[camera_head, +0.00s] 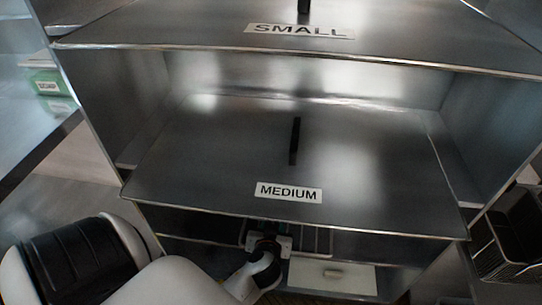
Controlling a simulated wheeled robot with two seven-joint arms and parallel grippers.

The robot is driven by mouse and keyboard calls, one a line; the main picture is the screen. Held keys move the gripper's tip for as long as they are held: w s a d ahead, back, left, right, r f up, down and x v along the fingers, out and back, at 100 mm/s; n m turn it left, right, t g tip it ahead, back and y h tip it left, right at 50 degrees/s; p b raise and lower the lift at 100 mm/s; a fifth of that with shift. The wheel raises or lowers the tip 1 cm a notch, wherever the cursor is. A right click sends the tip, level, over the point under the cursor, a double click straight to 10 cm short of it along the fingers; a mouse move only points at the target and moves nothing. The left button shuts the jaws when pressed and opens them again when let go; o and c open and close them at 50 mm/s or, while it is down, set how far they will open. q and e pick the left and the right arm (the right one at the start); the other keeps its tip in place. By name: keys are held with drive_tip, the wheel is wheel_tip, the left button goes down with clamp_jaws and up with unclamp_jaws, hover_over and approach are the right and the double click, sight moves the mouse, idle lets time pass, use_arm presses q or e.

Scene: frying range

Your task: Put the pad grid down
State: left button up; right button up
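My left gripper (266,231) reaches in from the lower left, at the front of the space under the shelf marked MEDIUM (220,160). A thin-railed metal frame, which looks like the pad grid (318,242), shows just under that shelf's front edge, right at the gripper. Its back part is hidden by the shelf. The fingertips are dark and partly covered by the shelf edge, so I cannot tell if they are closed on the frame. My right gripper is not in view.
A shelf marked SMALL (400,45) is above; both marked shelves look bare except for a dark upright strip (294,141) on each. A dark wire basket (512,240) stands at right.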

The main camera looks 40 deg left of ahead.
use_arm(q)
drive_tip(key=s+d+f+m+g+h, duration=0.2)
drive_tip(key=s+d+m+g+h, duration=0.4)
drive_tip(key=s+d, duration=0.4)
drive_tip(key=s+m, duration=0.1)
drive_tip(key=s, duration=0.3)
drive_tip(key=shift+f+m+g+h, duration=0.2)
drive_tip(key=shift+m+g+h, duration=0.1)
drive_tip(key=shift+m+h, duration=0.1)
drive_tip(key=shift+d, duration=0.1)
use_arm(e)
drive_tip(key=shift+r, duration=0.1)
